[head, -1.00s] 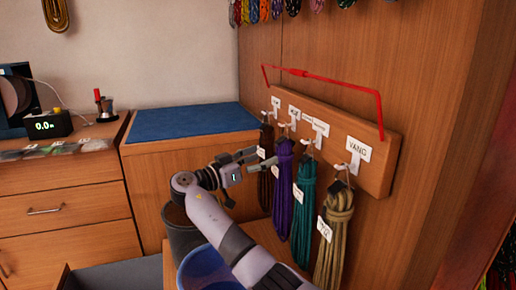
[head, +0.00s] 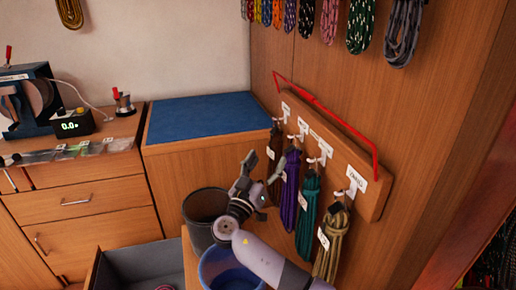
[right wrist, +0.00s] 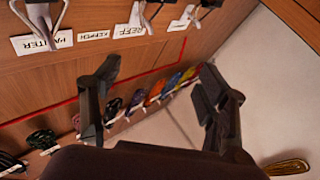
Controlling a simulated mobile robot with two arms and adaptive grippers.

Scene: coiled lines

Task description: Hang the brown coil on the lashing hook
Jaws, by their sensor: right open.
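The brown coil (head: 271,150) hangs at the far left of the hook rack, with a pale tag; my right gripper partly covers it. A white label (head: 285,109) stands above it, too small to read, so I cannot tell which hook is the lashing hook. My right gripper (head: 263,165) is open and empty, in front of the brown coil and pointing up. In the right wrist view its two fingers (right wrist: 160,100) are wide apart with nothing between them. My left gripper is not in view.
Purple (head: 290,190), teal (head: 308,215) and tan (head: 331,245) coils hang to the right on the wooden rack (head: 375,200), framed by a red line (head: 330,118). Several coils hang above. A dark bin (head: 205,205) and blue bin (head: 222,272) stand below.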

